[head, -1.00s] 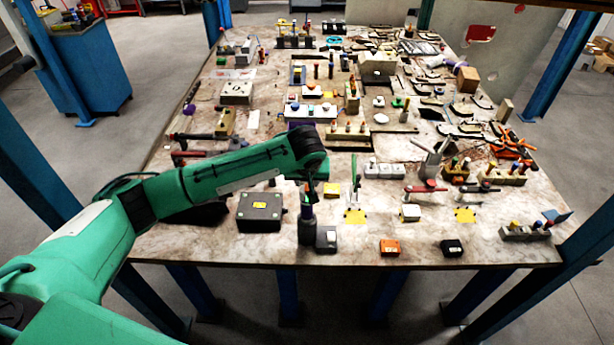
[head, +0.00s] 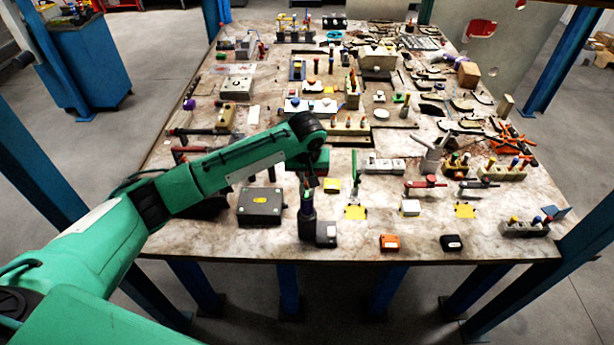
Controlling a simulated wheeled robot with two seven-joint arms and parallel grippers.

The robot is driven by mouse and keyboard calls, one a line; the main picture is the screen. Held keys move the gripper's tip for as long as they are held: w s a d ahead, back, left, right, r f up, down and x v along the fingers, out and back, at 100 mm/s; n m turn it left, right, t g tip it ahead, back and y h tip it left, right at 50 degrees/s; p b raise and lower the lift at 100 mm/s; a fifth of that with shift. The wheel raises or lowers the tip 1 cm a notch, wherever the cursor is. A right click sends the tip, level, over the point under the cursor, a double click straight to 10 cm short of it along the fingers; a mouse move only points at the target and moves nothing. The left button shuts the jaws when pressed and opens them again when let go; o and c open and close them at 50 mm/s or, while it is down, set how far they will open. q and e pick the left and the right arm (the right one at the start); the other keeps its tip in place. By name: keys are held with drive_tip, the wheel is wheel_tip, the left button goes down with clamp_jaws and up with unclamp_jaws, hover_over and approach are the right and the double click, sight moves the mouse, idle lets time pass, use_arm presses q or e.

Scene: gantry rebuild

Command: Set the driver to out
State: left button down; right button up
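A dark upright cylinder (head: 307,225), which may be the driver, stands near the table's front edge. A small dark grey box with a pale top (head: 326,234) is beside it, at its right. My green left arm reaches in from the left, and its dark wrist bends down over the cylinder. My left gripper (head: 308,188) is at the cylinder's top. Its fingers are small and dark there, so I cannot tell whether they are open, shut or touching it. My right gripper is not in view.
The back of the table is crowded.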

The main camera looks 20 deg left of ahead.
use_arm(q)
drive_tip(key=g, duration=0.1)
drive_tip(key=w+g+h, duration=0.1)
drive_tip(key=g, duration=0.1)
drive_tip(key=shift+a, duration=0.1)
drive_tip(key=shift+f, duration=0.1)
drive_tip(key=c, duration=1.4)
unclamp_jaws()
drive_tip(key=shift+s, duration=0.1)
drive_tip(key=shift+c, duration=0.2)
